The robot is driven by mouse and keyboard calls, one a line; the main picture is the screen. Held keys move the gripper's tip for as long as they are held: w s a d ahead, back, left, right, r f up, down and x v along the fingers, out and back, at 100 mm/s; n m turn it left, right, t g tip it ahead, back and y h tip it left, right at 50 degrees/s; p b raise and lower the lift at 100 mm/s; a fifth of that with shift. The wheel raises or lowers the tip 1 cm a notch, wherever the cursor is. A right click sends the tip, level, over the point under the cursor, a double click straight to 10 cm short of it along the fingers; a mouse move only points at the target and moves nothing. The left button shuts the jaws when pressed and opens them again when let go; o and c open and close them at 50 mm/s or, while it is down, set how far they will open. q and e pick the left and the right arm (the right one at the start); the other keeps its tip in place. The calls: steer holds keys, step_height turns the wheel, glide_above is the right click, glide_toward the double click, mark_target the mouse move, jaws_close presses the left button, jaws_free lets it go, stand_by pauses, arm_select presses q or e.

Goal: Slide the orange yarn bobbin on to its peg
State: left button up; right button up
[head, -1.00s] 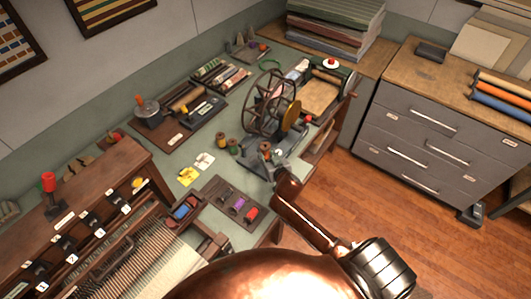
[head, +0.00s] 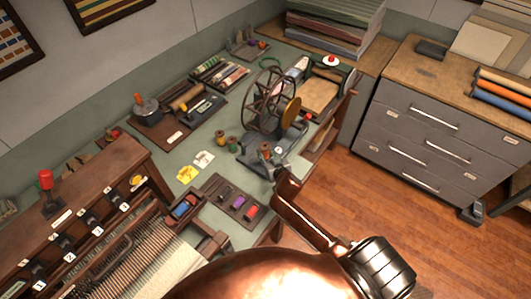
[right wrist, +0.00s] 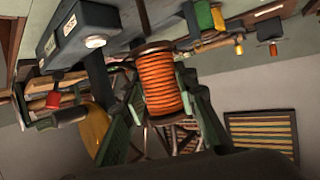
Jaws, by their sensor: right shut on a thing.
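The orange yarn bobbin (right wrist: 160,85) sits between the two fingers of my right gripper (right wrist: 163,97) in the right wrist view, with its brown flange toward the top of the picture. In the head view my right gripper (head: 266,160) is low at the near side of the spoked wheel, and the bobbin (head: 264,148) shows small there. The gripper is shut on the bobbin. I cannot make out its peg for certain, nor whether the bobbin touches one. My left gripper is not in view.
The spoked wheel (head: 268,100) with a yellow disc (head: 291,112) stands just behind the gripper. A tray of coloured pieces (head: 232,199) and a loom (head: 110,265) are nearer.

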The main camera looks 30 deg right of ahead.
stand_by(0.5)
steer(key=shift+f, duration=0.1)
steer(key=shift+f+b, duration=2.45)
steer(key=shift+f, duration=1.45)
steer(key=o, duration=1.2)
steer(key=v, duration=1.2)
